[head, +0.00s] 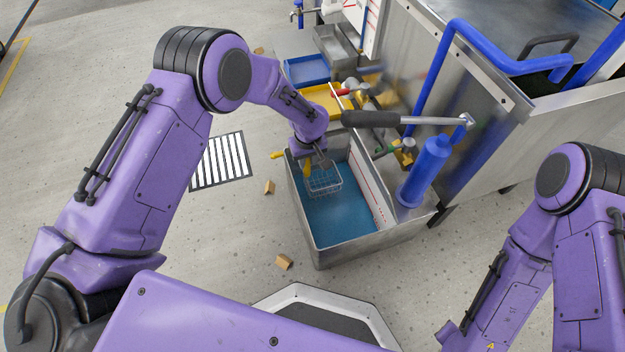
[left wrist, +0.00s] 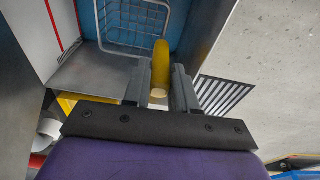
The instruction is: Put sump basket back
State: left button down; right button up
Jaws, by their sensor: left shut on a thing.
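The sump basket (head: 323,183) is a small wire basket with a yellow handle (left wrist: 161,62). My left gripper (head: 319,160) is shut on that handle, which sits between its two fingers in the left wrist view (left wrist: 160,92). The basket's wire mesh also shows in the left wrist view (left wrist: 132,24). It appears over the blue inside of the metal sump (head: 350,250), near the far end. I cannot tell whether it touches the bottom. My right arm is at the lower right of the head view, its gripper out of frame.
A blue cylinder (head: 427,170) and a long lever with a black grip (head: 371,119) stand right of the sump. A large steel tank (head: 445,75) with blue pipes is behind. Blue (head: 306,69) and yellow bins lie beyond. Small brown blocks (head: 284,262) lie on the floor.

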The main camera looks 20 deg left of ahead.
aim_at(308, 168)
pick_arm(q)
notch_tip(308, 168, down, 6)
jog(key=shift+r+b, duration=0.25)
jog(key=shift+b, duration=0.75)
pick_arm(e)
jog(key=f, duration=0.2)
jog(key=shift+s+a+f+n+g, duration=0.2)
jog(key=shift+s+f+n+g, duration=0.1)
jog(key=shift+s+f+n, duration=0.1)
pick_arm(q)
jog(key=c, duration=0.9)
grip_release()
notch_tip(308, 168, up, 12)
jog(key=s+p, duration=0.1)
jog(key=p, duration=0.4)
jog(key=shift+s+d, duration=0.15)
jog(key=shift+d, duration=0.25)
pick_arm(e)
jog(key=shift+m+t, duration=0.4)
jog(key=shift+w+d+r, duration=0.1)
jog(key=shift+w+r, duration=0.1)
jog(key=shift+r, duration=0.65)
jog(key=shift+w+d+r, duration=0.1)
jog(key=shift+w+r, duration=0.05)
jog(key=shift+r, duration=0.75)
jog(key=shift+w+d+r, duration=0.1)
jog(key=shift+w+r, duration=0.1)
jog(key=shift+r, duration=0.65)
